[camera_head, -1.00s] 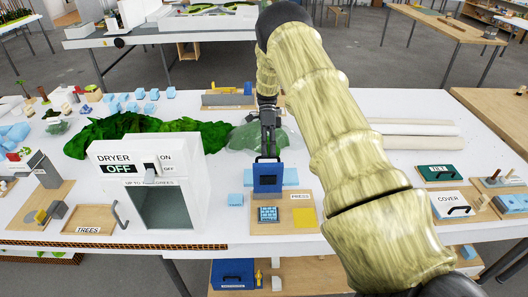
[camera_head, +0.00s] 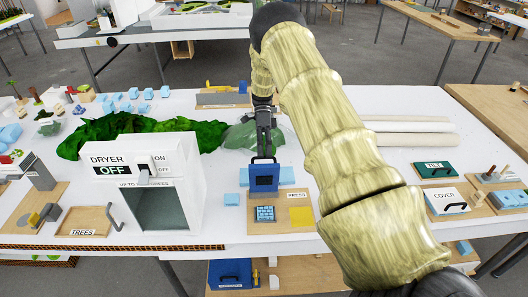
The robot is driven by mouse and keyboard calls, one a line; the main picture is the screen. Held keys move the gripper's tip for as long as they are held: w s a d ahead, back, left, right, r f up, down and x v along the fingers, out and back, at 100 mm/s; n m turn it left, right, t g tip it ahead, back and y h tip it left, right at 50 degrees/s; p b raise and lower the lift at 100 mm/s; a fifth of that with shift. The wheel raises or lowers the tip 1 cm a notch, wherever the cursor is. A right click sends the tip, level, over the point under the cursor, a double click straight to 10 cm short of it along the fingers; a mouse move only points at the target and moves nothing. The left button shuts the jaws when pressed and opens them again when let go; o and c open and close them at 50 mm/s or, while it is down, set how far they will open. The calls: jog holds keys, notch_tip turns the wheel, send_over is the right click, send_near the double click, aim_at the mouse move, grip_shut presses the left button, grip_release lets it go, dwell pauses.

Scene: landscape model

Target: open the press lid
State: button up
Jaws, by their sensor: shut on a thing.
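The press (camera_head: 265,213) sits on a wooden board with a "PRESS" label and a yellow square. Its lower part shows a light blue grid. The blue lid (camera_head: 264,178) stands roughly upright behind the grid, its darker inner panel facing me. A handle (camera_head: 263,160) is at the lid's top edge. My gripper (camera_head: 264,153) comes down from behind and is shut on this handle. The fingertips are small in the view and partly hidden at the handle.
The white dryer (camera_head: 165,150), reading "OFF", stands to the left. Light blue blocks (camera_head: 232,200) lie beside and behind the press. A green terrain piece (camera_head: 140,132) lies behind the dryer.

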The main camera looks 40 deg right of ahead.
jog(key=v, duration=1.2)
dwell(0.6)
